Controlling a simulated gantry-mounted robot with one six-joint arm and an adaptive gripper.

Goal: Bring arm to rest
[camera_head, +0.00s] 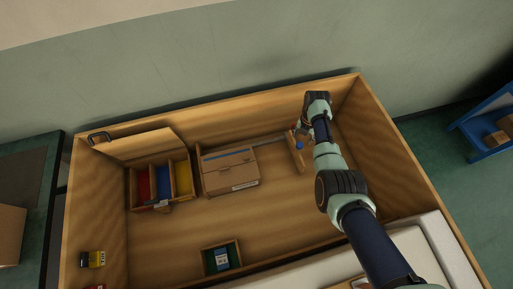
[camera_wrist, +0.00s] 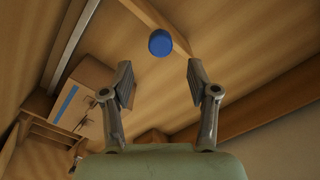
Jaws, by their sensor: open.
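My arm reaches from the lower right of the head view into the right part of a wooden bin. My gripper (camera_wrist: 157,92) shows in the wrist view with its two fingers wide apart and nothing between them. In the head view the gripper (camera_head: 302,132) is partly hidden by my wrist, close to the bin's back right area. A blue round piece (camera_wrist: 160,42) on a wooden bar (camera_wrist: 178,32) lies beyond the fingertips, apart from them. The blue piece also shows in the head view (camera_head: 300,145).
A cardboard box (camera_head: 230,170) stands left of the gripper. A divider tray (camera_head: 163,184) with red, blue and yellow compartments is further left. A small box (camera_head: 221,258) sits near the front. The bin's right wall (camera_head: 390,150) is close to my arm. The middle floor is clear.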

